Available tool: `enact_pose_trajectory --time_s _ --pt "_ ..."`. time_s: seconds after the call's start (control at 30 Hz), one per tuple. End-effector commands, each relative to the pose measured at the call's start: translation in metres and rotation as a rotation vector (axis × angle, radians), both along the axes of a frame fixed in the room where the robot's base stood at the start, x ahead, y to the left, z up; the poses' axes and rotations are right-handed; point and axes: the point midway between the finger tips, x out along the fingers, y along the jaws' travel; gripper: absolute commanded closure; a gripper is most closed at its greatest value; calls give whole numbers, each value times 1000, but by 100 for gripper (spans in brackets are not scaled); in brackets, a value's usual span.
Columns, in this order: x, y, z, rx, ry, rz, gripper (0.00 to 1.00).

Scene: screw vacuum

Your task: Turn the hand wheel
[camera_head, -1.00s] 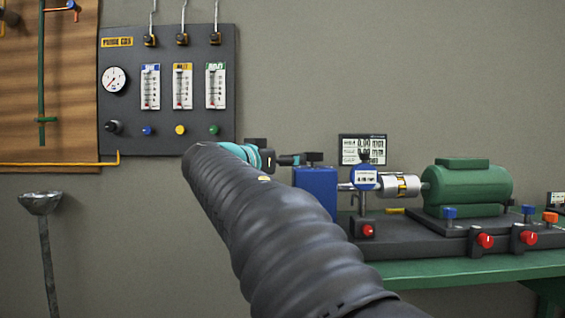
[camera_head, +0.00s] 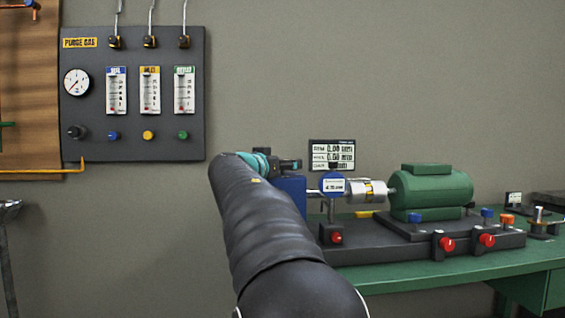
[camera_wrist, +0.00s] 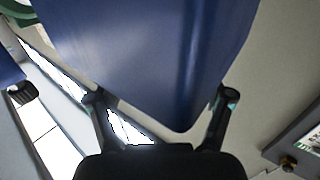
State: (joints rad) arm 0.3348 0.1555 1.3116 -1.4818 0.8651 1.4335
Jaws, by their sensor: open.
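I cannot make out the hand wheel for certain. A green curved rim (camera_wrist: 18,12) shows cut off at the top left of the wrist view; I cannot tell what it belongs to. My gripper (camera_wrist: 161,98) is open in the wrist view, its two dark fingers apart. A large blue block (camera_wrist: 150,50) fills the space above and between them; I cannot tell whether they touch it. In the head view my gripper (camera_head: 290,164) is small, at the top of the blue block (camera_head: 293,188), partly hidden by my arm.
A green motor (camera_head: 430,190) and coupling (camera_head: 367,190) sit on a dark base on the green bench (camera_head: 440,276). A round blue gauge (camera_head: 332,184) stands before the coupling. A purge gas panel (camera_head: 135,90) hangs on the wall. A small dark fixture (camera_head: 541,226) stands at right.

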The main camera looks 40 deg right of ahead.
Motion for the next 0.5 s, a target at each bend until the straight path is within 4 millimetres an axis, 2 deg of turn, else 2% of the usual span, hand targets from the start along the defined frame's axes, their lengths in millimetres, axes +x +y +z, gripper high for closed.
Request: enact_pose_trajectory --time_s 0.27,0.37,0.5 --pt "0 -1 0 0 -1 0 21" --pt "0 -1 0 0 -1 0 43" --pt "0 -1 0 0 -1 0 78"
